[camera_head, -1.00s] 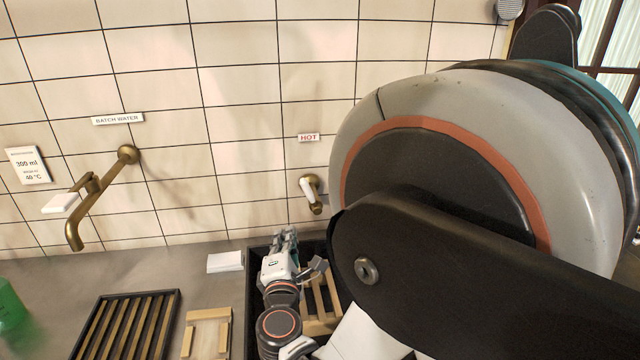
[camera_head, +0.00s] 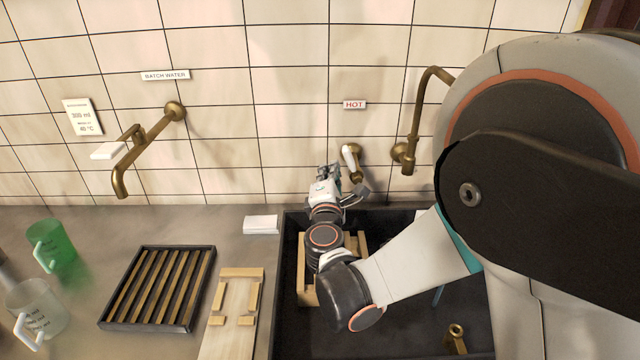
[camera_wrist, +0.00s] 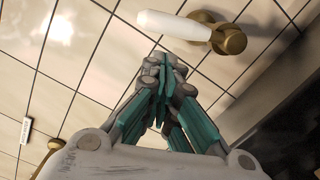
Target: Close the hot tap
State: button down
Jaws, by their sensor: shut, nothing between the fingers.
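The hot tap (camera_head: 353,161) is a brass wall fitting with a white lever, below the red HOT label (camera_head: 354,104) on the tiled wall. In the head view its white lever points up and to the left. In the wrist view the white lever (camera_wrist: 172,25) lies just beyond my fingertips, with the brass body to its right. My gripper (camera_head: 329,170) is shut and empty, just left of the tap lever. In the wrist view my gripper (camera_wrist: 162,62) has its teal-sided fingers together, close to the lever. I cannot tell whether they touch.
A brass spout (camera_head: 412,140) is on the wall right of the tap, above the black sink (camera_head: 395,325). The batch water tap (camera_head: 150,145) is at left. A slatted rack (camera_head: 157,288), a wooden board (camera_head: 235,315) and a green jug (camera_head: 50,247) stand on the counter.

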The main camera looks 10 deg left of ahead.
aim_at(352, 165)
jog(key=shift+w+d+r, duration=0.15)
jog(key=shift+w+d, duration=0.15)
jog(key=shift+d, duration=0.15)
jog(key=d+r+m, duration=0.2)
jog(key=m, duration=0.1)
jog(key=shift+w+d+p, duration=0.2)
jog(key=shift+w+p, duration=0.1)
jog(key=shift+p, duration=0.1)
jog(key=shift+a, duration=0.1)
